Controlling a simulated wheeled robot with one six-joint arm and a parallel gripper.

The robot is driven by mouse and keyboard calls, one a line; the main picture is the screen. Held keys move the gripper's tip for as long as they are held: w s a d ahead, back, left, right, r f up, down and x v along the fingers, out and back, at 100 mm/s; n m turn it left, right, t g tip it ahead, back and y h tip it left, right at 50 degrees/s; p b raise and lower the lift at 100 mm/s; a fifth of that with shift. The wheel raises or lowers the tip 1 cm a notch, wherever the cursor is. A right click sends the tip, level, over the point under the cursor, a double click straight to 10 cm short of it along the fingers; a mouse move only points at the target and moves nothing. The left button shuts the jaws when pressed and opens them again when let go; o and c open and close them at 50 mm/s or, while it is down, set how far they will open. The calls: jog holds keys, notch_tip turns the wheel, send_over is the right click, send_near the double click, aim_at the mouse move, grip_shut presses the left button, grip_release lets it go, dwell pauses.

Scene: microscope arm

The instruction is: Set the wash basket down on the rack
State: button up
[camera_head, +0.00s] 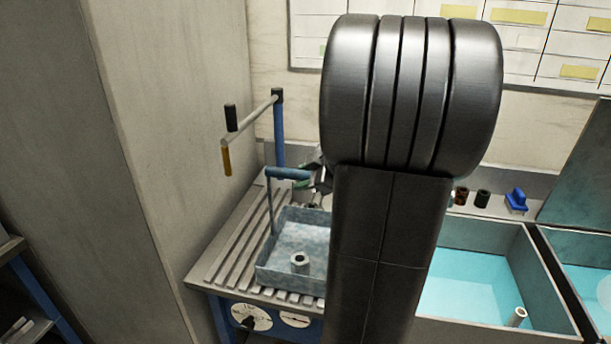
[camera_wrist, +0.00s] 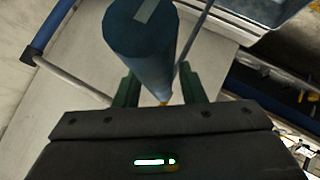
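The wash basket (camera_head: 292,232) is a shallow blue-grey tray with a thin upright and a blue bar handle (camera_head: 287,173). It is level over the slatted rack (camera_head: 228,250), low against the slats; I cannot tell whether it touches them. A metal nut-like part (camera_head: 300,262) is inside. My gripper (camera_head: 320,182) is at the handle's right end, partly hidden by my arm. In the wrist view, the blue handle (camera_wrist: 150,45) runs between the green fingers of my gripper (camera_wrist: 159,78), which look closed on it. The basket's right side is hidden by my arm.
A blue post with a grey crossbar (camera_head: 252,118) and hanging handle stands behind the rack. A basin of turquoise liquid (camera_head: 470,285) lies to the right. A blue brush-like item (camera_head: 516,201) and small dark jars (camera_head: 482,198) stand behind it. A grey wall panel (camera_head: 150,150) borders the left.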

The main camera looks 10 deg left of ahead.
jog(key=shift+o, duration=0.5)
jog(key=shift+r, duration=0.1)
jog(key=shift+s+d+r, duration=0.1)
jog(key=shift+d+r, duration=0.05)
jog(key=v, duration=1.1)
jog(key=shift+d+r, duration=0.15)
jog(key=shift+d, duration=0.1)
jog(key=shift+s, duration=0.15)
dwell(1.4)
